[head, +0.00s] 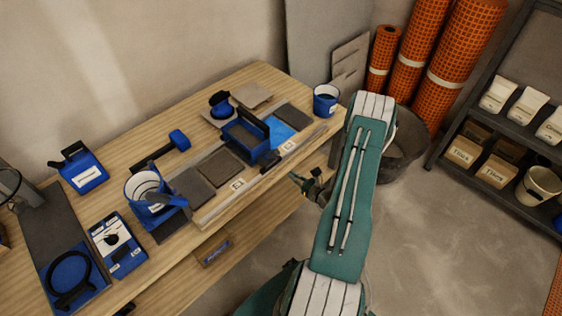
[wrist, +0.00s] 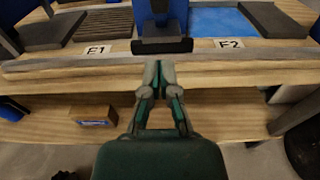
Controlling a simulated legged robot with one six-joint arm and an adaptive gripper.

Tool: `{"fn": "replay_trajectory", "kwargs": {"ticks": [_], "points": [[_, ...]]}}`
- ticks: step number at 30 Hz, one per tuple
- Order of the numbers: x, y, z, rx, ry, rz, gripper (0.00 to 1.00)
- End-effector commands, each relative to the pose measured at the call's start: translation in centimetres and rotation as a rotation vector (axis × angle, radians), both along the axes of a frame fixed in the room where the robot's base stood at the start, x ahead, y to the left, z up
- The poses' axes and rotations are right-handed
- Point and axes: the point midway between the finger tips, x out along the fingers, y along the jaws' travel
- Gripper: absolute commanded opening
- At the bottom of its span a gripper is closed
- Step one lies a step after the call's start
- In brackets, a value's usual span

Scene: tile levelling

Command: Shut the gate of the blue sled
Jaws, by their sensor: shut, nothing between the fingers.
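The blue sled (head: 243,138) is an open-topped box-like frame on the workbench, between a dark ribbed tile and a bright blue patch. In the wrist view its front (wrist: 160,12) shows at the top, with a black bar (wrist: 162,46) low across it. I cannot tell for sure which part is the gate or how it stands. My gripper (wrist: 160,70) is shut and empty, just short of the black bar, over the bench's front edge. In the head view my gripper (head: 313,184) is off the bench's front, right of the sled.
A pale rail (wrist: 60,64) runs along the bench front, below labels E1 (wrist: 97,50) and E2 (wrist: 229,43). A blue cup (head: 326,100) stands at the bench's right end. A lower shelf sits beneath.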

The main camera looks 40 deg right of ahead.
Motion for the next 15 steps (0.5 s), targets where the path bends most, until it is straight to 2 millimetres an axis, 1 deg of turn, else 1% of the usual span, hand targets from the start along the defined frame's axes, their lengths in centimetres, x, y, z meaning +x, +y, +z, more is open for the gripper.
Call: {"fn": "replay_trajectory", "kwargs": {"ticks": [1,5,6,10,15], "points": [[1.1,0.2,-0.1,-0.001,-0.001,0.005,0.00],[3.4,0.4,-0.3,-0.002,0.000,0.005,0.00],[3.9,0.4,0.4,-0.003,-0.001,0.003,0.00],[5.2,0.4,1.6,-0.002,-0.001,0.002,0.00],[6.0,0.5,2.3,0.000,0.000,0.001,0.00]]}}
